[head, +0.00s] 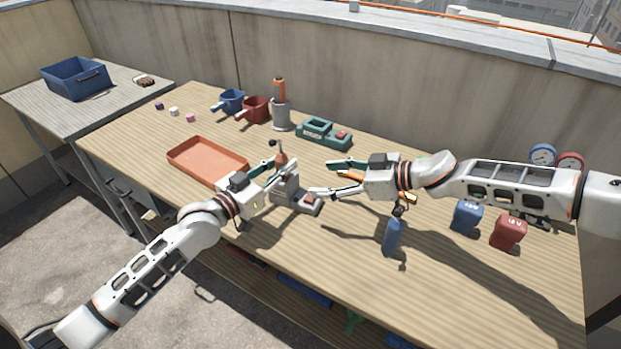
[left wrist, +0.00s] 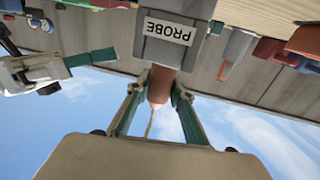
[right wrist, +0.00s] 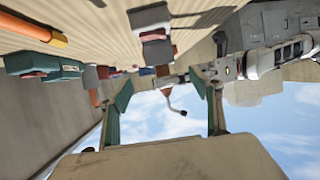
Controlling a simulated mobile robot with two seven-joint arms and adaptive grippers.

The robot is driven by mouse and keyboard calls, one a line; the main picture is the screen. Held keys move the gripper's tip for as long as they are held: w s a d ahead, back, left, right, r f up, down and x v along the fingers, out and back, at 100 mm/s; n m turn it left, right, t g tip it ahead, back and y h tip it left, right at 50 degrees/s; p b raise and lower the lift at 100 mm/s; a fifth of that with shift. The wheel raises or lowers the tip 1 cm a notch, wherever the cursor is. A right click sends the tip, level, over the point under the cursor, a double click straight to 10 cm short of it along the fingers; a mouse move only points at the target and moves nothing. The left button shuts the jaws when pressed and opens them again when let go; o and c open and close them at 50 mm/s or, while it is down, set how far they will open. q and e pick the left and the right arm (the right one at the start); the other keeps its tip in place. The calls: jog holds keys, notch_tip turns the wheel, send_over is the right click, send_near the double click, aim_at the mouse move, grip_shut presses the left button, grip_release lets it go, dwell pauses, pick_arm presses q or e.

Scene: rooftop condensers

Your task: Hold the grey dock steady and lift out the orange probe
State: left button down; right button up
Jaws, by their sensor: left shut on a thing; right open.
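The grey dock (head: 284,190) stands on the wooden table near the middle, with a red button on its low front part. Its PROBE label (left wrist: 168,31) shows upside down in the left wrist view. The orange probe (left wrist: 158,86) rises from the dock, with a thin dark-tipped cable at its end. My left gripper (head: 284,168) is shut on the probe, just above the dock. I cannot tell how deep the probe sits. My right gripper (head: 320,180) is open and empty to the right of the dock, its fingers pointing towards it; the dock (right wrist: 152,20) shows beyond them.
An orange tray (head: 207,160) lies left of the dock. Behind stand a green dock (head: 318,130), a grey cylinder (head: 281,117) and blue and red cups. An orange-handled tool (head: 360,198) lies beneath my right gripper.

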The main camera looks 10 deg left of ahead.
aim_at(294, 180)
jog(key=x, duration=1.1)
jog(key=shift+a, duration=0.1)
jog(key=c, duration=1.4)
